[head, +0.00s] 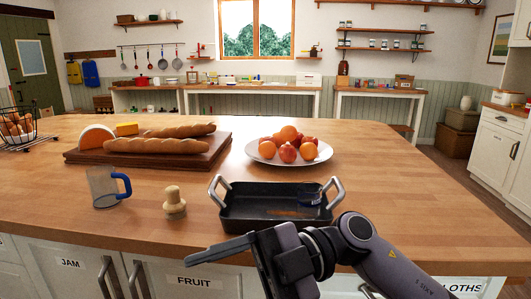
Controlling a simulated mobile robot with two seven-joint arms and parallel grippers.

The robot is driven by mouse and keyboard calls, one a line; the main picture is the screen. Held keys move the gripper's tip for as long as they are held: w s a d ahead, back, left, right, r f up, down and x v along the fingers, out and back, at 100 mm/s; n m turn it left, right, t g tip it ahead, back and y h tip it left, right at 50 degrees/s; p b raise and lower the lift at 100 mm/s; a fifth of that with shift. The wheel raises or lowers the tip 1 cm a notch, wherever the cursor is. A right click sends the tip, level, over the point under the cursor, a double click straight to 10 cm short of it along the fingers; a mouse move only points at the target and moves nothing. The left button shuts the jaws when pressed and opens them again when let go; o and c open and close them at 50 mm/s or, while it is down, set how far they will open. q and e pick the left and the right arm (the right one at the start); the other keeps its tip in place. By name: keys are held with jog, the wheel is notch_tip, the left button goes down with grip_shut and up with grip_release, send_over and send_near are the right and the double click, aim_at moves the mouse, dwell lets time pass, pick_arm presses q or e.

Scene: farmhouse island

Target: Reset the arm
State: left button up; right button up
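My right arm comes in from the lower right, over the front edge of the island. Its dark gripper (186,258) points left, in front of the roasting pan and above the drawer fronts. The fingers show edge-on as one long dark shape, so I cannot tell whether they are open or shut. I see nothing held in it. My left gripper is not in view.
A blue-handled jug (104,188) and wooden stopper (174,203) stand left. A fruit plate (262,157) and bread board (90,157) sit behind. The island's right side is clear.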

jog(key=w+d+f+m+t+h+p, duration=0.15)
jog(key=w+d+f+m+t, duration=0.45)
jog(key=m+t, duration=0.7)
jog(key=w+d+f+m+t+h+p, duration=0.1)
jog(key=w+d+f+m+t+h, duration=0.25)
jog(key=d+f+m+t, duration=0.7)
jog(key=s+d+f+m+g+h, duration=0.2)
jog(key=s+d+f+m+h, duration=0.1)
jog(key=s+f, duration=0.4)
jog(key=s+d+f+m+g+h, duration=0.2)
jog(key=s+d+f+h, duration=0.3)
jog(key=f, duration=0.8)
jog(key=s+m, duration=0.1)
jog(key=s, duration=0.2)
jog(key=shift+d+f+m+g+h+p, duration=0.25)
jog(key=shift+d+m+g+h+p, duration=0.05)
jog(key=shift+d+m+g+p, duration=0.1)
